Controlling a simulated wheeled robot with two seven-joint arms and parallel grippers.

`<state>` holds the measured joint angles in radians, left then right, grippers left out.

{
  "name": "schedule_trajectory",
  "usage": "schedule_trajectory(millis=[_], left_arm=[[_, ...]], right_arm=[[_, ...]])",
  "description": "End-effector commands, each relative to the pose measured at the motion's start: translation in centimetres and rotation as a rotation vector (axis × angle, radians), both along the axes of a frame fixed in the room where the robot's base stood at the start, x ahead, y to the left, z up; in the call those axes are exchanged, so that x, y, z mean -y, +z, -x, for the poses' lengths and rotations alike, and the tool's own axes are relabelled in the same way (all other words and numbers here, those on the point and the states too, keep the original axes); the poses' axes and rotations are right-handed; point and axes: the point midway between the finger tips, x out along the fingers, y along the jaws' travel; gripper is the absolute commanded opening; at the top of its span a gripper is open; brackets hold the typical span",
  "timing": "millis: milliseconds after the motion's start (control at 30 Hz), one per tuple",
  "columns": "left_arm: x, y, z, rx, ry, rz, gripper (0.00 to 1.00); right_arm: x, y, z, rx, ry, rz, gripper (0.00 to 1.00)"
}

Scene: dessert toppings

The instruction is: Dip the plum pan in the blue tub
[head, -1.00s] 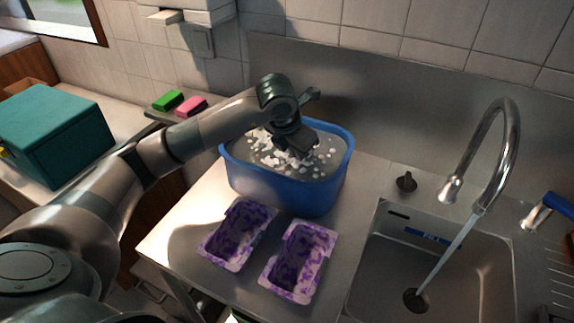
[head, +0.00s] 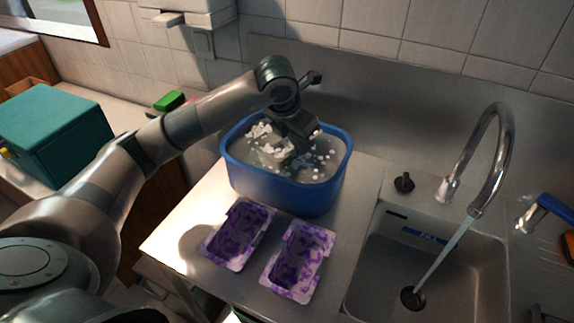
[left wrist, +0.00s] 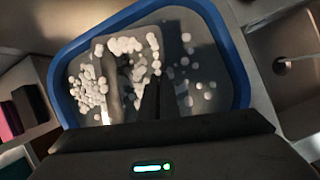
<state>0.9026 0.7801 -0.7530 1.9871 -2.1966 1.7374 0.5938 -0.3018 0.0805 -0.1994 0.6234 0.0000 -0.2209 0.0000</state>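Two pans blotched with purple lie side by side on the counter in the head view, a left one (head: 240,234) and a right one (head: 299,261). The blue tub (head: 283,192) stands behind them, holding grey liquid with white foam lumps. It also shows in the left wrist view (left wrist: 241,75). My left gripper (head: 287,146) points down into the tub. A grey shape with foam on it shows at its fingertips; I cannot tell whether it is held, or whether the fingers are open or shut. My right gripper is not in view.
A sink (head: 440,265) with a running tap (head: 492,150) is at the right. A teal box (head: 55,130) stands at the left, and a green sponge (head: 169,101) lies behind my left arm. A steel backsplash is close behind the tub.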

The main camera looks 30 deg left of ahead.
Motion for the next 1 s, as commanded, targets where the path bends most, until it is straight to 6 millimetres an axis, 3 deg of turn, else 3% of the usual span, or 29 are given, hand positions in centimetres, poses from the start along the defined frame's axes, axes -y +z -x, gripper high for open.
schedule_trajectory(millis=[1000], left_arm=[[0.0,7.0,-0.1,0.003,0.0,0.001,0.0]], right_arm=[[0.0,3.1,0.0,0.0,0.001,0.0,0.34]])
